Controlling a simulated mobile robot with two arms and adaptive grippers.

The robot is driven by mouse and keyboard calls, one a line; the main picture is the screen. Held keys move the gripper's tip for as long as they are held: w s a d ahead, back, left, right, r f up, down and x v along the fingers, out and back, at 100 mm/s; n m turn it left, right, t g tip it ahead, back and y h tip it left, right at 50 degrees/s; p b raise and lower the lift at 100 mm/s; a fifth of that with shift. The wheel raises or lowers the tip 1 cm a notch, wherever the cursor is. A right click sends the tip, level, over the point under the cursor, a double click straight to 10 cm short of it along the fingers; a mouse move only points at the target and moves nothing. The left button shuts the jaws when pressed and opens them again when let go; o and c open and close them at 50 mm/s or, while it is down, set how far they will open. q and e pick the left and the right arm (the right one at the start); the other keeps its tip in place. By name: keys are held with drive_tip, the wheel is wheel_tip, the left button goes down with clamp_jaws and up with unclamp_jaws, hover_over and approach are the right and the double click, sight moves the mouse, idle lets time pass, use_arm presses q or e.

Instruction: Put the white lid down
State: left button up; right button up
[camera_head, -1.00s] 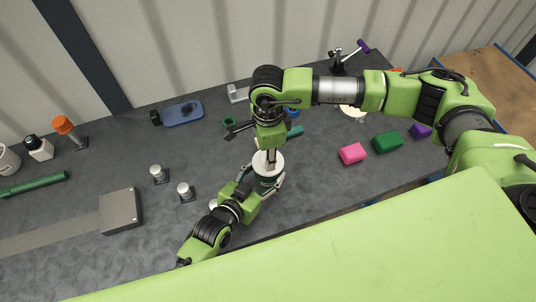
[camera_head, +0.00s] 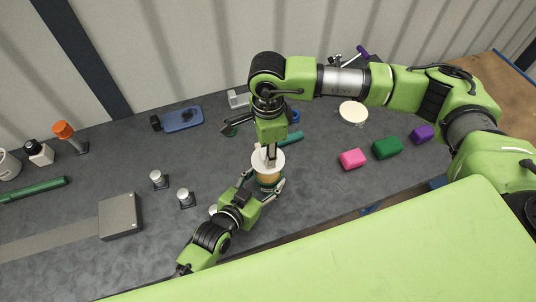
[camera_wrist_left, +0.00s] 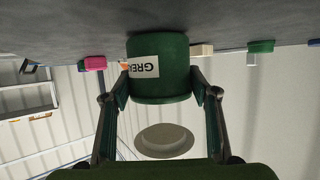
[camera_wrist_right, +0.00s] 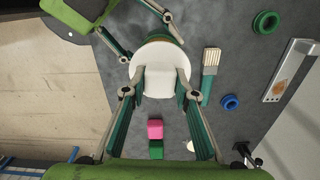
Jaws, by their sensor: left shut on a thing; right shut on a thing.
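The white lid (camera_head: 262,164) is held level by my right gripper (camera_head: 271,152), which is shut on it from above. The right wrist view shows the lid (camera_wrist_right: 158,55) between the fingers. My left gripper (camera_head: 264,184) is shut around the green jar (camera_wrist_left: 160,80), which stands on the table with part of a label reading "GREA". In the left wrist view, the lid's pale underside (camera_wrist_left: 164,140) is apart from the jar, with a clear gap. In the head view, the lid hides part of the jar, and a brownish band shows under its edge.
A cream round disc (camera_head: 353,112) lies at the back right. Pink (camera_head: 353,159), green (camera_head: 387,147) and purple (camera_head: 422,134) blocks sit at the right. A brush (camera_wrist_right: 209,75) lies beside the jar. Metal knobs (camera_head: 185,196) and a grey box (camera_head: 119,215) are left. Table between jar and blocks is clear.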

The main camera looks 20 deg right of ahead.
use_arm(q)
drive_tip(key=shift+r, duration=0.1)
use_arm(e)
drive_tip(key=shift+d, duration=0.1)
idle(0.4)
use_arm(q)
drive_tip(key=shift+d, duration=0.1)
use_arm(e)
drive_tip(key=s+d+f, duration=0.1)
drive_tip(key=d+f, duration=0.1)
drive_tip(key=d, duration=0.5)
drive_tip(key=s+d+f, duration=0.1)
drive_tip(key=s+d, duration=0.1)
drive_tip(key=d, duration=0.6)
drive_tip(key=shift+n, duration=0.5)
drive_tip(key=f, duration=0.6)
drive_tip(key=shift+w+d, duration=0.2)
drive_tip(key=shift+w, duration=0.05)
drive_tip(key=shift+f, duration=2.05)
drive_tip(key=o, duration=1.2)
drive_tip(key=shift+f, duration=0.15)
drive_tip(key=shift+o, duration=0.2)
